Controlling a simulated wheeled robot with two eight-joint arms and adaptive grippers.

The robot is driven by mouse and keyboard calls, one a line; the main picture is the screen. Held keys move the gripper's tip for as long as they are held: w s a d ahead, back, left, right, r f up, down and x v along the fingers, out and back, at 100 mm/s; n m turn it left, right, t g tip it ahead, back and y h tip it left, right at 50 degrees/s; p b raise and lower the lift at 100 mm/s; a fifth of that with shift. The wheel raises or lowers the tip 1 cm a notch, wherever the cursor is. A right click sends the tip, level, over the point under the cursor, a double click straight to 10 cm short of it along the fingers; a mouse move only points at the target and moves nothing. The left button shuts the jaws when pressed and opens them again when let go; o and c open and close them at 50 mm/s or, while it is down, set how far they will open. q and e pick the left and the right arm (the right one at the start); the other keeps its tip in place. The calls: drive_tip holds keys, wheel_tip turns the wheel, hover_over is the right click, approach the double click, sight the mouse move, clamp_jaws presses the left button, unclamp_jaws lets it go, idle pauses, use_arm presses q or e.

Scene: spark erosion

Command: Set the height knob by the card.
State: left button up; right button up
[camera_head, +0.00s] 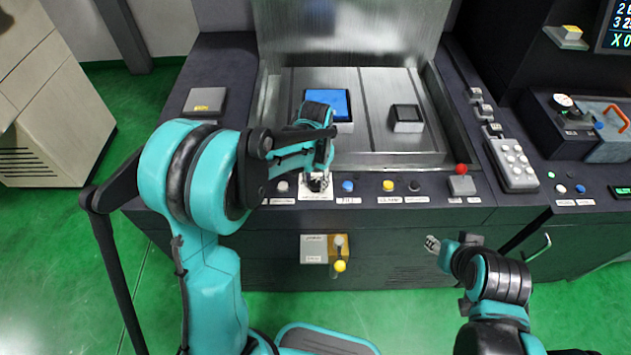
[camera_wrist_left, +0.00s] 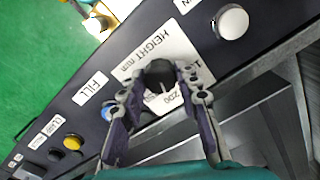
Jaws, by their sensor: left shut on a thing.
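The height knob (camera_wrist_left: 158,73) is a dark round knob on a white dial plate (camera_wrist_left: 140,62) lettered "HEIGHT mm". My left gripper (camera_wrist_left: 160,82) is shut on the knob, one finger on each side. The fingers hide part of the scale, and I cannot read the setting. In the head view my left gripper (camera_head: 317,180) reaches down onto the white dial plate (camera_head: 316,193) on the console's front strip. A pale panel (camera_head: 314,249) on the cabinet front could be the card; its writing is too small to read. My right gripper (camera_head: 432,244) is away from the console, its jaws unclear.
A white button (camera_wrist_left: 232,22) and a blue button (camera_head: 348,186) flank the dial. Yellow (camera_head: 388,186) and black buttons and a red-topped switch (camera_head: 461,172) stand further right. Behind is the machine's tank (camera_head: 370,150). A yellow-knobbed lever (camera_head: 340,266) sticks out below.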

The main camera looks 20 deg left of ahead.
sight(315, 184)
idle(0.3)
use_arm(q)
drive_tip(key=o, duration=1.2)
drive_tip(key=shift+c, duration=0.2)
wheel_tip(315, 184, up, 12)
drive_tip(key=s+a+f+n+t+b, duration=0.2)
drive_tip(key=s+t, duration=0.5)
drive_tip(key=s, duration=1)
drive_tip(key=shift+a+f+b, duration=0.25)
drive_tip(key=shift+f+b, duration=0.3)
drive_tip(key=shift+b, duration=0.05)
